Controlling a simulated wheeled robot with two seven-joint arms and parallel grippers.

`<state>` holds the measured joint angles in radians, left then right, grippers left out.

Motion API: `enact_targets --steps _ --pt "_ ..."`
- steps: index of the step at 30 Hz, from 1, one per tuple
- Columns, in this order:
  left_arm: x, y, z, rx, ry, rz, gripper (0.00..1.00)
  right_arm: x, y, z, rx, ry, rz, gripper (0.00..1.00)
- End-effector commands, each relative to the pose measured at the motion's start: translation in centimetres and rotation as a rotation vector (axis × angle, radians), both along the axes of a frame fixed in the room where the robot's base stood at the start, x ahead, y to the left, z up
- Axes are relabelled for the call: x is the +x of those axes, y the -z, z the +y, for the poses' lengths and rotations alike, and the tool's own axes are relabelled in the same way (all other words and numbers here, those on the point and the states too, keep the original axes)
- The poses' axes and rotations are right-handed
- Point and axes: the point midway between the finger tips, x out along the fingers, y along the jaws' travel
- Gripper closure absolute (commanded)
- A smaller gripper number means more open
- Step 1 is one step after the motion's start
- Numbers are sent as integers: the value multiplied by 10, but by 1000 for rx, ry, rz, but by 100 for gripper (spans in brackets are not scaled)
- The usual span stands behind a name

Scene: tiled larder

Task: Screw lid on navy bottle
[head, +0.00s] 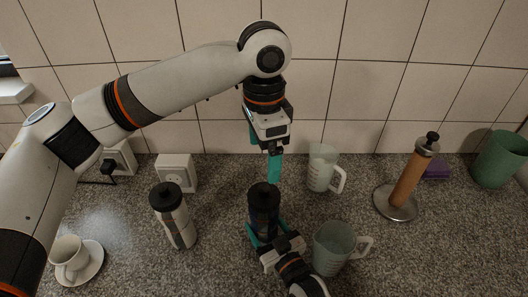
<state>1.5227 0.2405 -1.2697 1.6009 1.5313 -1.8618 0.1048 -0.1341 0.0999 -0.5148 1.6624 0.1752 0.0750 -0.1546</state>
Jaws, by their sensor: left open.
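The navy bottle (264,222) stands upright on the speckled counter near the middle of the head view. A dark lid (263,190) sits on its top; I cannot tell how tightly it is seated. My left gripper (267,162) points down with its teal fingers open and empty, just above and behind the lid in the picture. My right gripper (265,236) comes in from the bottom with its teal fingers on both sides of the bottle's lower body, shut on it. The bottle's base is hidden by the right gripper.
A white bottle with a black lid (174,216) stands to the left, near a cup on a saucer (92,272). Two jugs, one behind (321,168) and one in front (332,246), stand close on the right.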

Motion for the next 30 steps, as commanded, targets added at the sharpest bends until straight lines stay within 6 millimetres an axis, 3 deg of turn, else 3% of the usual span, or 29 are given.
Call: enact_targets --steps 1,2,6,17,30 --pt "0 0 0 0 0 0 10 0 0 0 0 0 0 100" --pt "0 0 0 0 0 0 10 0 0 0 0 0 0 31" --pt "0 0 0 0 0 0 10 0 0 0 0 0 0 11" --pt "0 2 0 0 0 0 10 -5 1 -3 0 0 1 11" --pt "0 21 0 0 0 0 10 -80 3 -44 -2 -1 2 11"
